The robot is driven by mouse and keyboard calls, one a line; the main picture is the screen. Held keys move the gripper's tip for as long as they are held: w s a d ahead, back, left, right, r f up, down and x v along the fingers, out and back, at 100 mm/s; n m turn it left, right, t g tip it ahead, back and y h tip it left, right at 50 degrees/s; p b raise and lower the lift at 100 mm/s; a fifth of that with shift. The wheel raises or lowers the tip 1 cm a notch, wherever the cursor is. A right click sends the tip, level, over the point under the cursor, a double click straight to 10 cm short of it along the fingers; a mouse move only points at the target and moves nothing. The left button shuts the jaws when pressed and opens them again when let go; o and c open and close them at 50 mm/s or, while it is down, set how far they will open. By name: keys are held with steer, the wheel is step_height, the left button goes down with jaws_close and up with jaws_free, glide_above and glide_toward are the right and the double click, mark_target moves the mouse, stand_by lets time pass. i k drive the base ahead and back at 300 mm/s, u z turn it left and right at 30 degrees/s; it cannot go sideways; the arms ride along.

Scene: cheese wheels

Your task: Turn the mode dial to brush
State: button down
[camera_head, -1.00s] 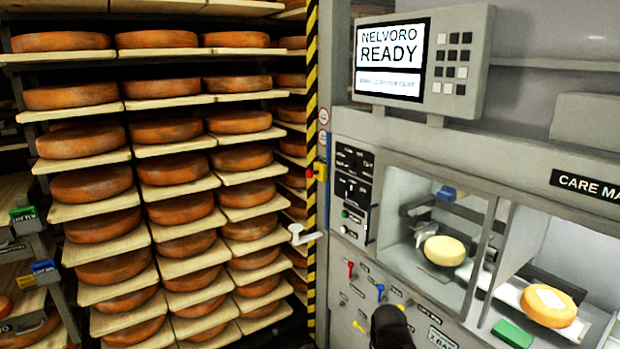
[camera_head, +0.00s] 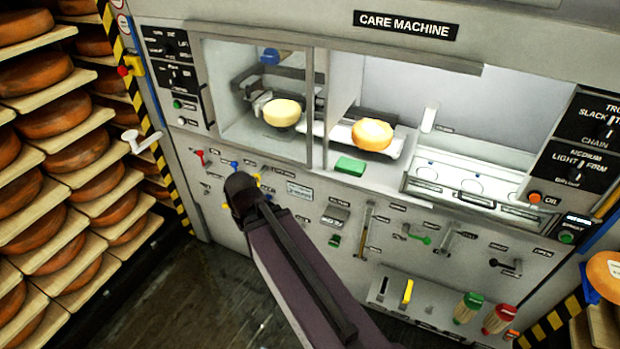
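Two black dial plates, an upper one (camera_head: 167,43) and a lower one (camera_head: 178,76), sit on the control panel at the upper left of the care machine. Their small lettering is too blurred to read, so I cannot tell which is the mode dial or where its pointer stands. My arm (camera_head: 290,270) reaches up from the bottom, and its dark joint (camera_head: 240,192) is in front of the machine's lower left face, below that panel. My gripper's fingers do not show. Nothing of mine covers the dial plates.
A green button (camera_head: 177,104) and a crank (camera_head: 140,141) are near the left panel. Cheese wheels (camera_head: 282,112) (camera_head: 372,134) sit in the lit bay. A right panel (camera_head: 588,130) has more dials. Small levers line the front. Shelves of cheese (camera_head: 60,115) stand left.

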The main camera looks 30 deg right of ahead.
mark_target(164, 48)
steer(key=k, duration=0.65)
steer(key=u, duration=0.2)
steer(key=i, duration=1.55)
steer(key=z, duration=0.25)
